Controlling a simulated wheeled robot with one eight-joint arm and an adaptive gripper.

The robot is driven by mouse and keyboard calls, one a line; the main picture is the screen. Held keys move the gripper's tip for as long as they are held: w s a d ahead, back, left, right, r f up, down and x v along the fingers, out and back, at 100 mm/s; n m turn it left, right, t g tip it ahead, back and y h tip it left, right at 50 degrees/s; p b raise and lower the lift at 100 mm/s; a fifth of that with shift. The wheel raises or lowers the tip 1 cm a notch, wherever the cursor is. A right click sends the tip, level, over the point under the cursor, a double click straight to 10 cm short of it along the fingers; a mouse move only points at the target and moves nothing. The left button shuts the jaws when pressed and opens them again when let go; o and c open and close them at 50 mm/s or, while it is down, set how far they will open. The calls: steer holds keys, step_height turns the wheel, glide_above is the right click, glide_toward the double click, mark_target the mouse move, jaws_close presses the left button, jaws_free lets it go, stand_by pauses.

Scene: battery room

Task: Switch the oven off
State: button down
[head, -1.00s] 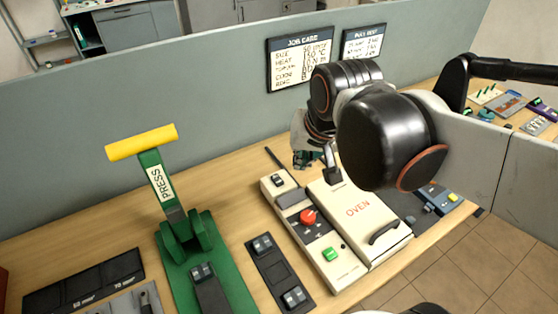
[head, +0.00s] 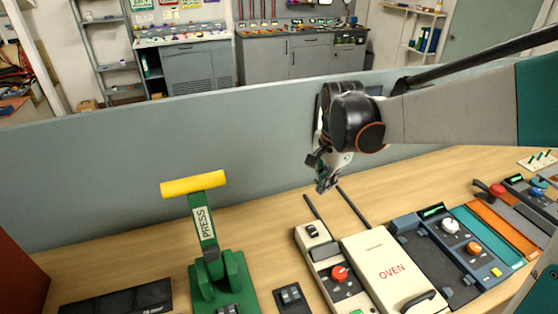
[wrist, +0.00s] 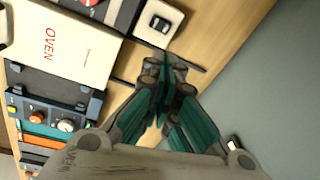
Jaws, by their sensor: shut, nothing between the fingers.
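The cream oven (head: 385,266) stands on the bench, its lid lettered OVEN and closed. Its control strip, left of the lid, carries a red knob (head: 340,273) and, at the far end, a black rocker switch (head: 311,232). A green button (head: 357,311) is cut off by the lower picture edge. My gripper (head: 322,188) is shut and empty, above the bench behind the oven, apart from it. The wrist view shows the closed fingers (wrist: 165,75) near the rocker switch (wrist: 158,22), with the oven lid (wrist: 65,40) to the left. Which way the rocker is set cannot be told.
A green press (head: 222,275) with a yellow handle stands left of the oven. A blue-grey unit with knobs (head: 445,240) stands to its right. A grey partition (head: 120,170) runs behind the bench. Two dark rods lie behind the oven.

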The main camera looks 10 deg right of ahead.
mark_target(316, 225)
steer(key=w+f+m, duration=0.1)
steer(key=w, duration=0.1)
steer(key=w+f+m+g+p, duration=0.1)
steer(key=w+f+m, duration=0.1)
steer(key=shift+d+f, duration=0.2)
stand_by(0.3)
step_height(316, 225, down, 14)
steer(key=b, duration=0.4)
steer(key=shift+f, duration=0.1)
stand_by(0.3)
steer(key=shift+f+b, duration=0.3)
steer(key=shift+b, duration=0.1)
steer(key=shift+r, duration=0.1)
